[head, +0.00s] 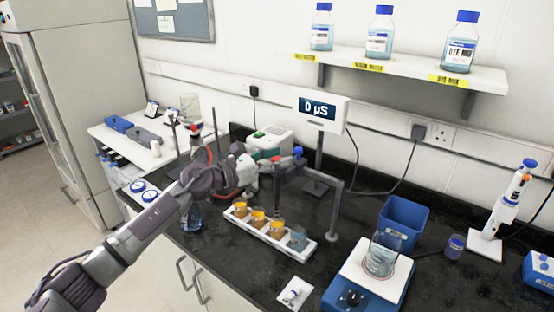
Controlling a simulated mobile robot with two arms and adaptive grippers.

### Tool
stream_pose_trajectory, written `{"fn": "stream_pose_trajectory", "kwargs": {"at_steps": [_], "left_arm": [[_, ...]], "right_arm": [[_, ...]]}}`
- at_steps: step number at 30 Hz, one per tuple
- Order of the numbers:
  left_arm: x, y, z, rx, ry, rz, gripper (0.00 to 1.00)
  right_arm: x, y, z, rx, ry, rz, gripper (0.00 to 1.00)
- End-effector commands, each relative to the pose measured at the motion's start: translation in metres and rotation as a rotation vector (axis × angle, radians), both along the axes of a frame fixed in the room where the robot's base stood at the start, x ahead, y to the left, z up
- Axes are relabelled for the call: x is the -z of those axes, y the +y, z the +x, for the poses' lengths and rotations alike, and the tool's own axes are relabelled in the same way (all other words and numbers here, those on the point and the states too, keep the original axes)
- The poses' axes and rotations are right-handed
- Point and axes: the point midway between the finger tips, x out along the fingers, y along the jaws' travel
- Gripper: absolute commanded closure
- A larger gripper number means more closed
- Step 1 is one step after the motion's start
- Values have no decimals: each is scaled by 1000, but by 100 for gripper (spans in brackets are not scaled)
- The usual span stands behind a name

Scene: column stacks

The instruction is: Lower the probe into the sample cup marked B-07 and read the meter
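A white rack (262,236) on the black bench holds several small sample cups. Those to the left hold orange-yellow contents, and the right-hand cup (298,238) looks blue-grey. I cannot read a B-07 mark on any cup. The meter (321,113) stands behind on a post and its screen reads "0 µS". My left gripper (282,168) is above and behind the rack, near a grey stand (337,208) with a bent arm. A thin dark rod, perhaps the probe, hangs below the gripper above the cups. Whether the fingers grip it is too small to tell. My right gripper is out of view.
A blue-and-white device with a glass beaker (382,254) stands right of the rack, with a blue bin (401,222) behind. A pipette stand (501,215) is farther right. A small white item (294,292) lies near the front edge. Bottles (379,32) stand on the wall shelf.

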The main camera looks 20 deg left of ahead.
Motion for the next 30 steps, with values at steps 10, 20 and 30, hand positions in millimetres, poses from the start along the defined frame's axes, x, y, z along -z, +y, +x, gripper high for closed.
{"fn": "stream_pose_trajectory", "kwargs": {"at_steps": [10, 20, 30], "left_arm": [[4, 6, -6, 0, 6, 3, 48], [5, 50, -55, 0, 8, 5, 48], [3, 79, -87, 1, 4, 1, 48]], "right_arm": [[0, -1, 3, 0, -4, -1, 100], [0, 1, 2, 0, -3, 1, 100], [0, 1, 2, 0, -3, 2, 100]]}}
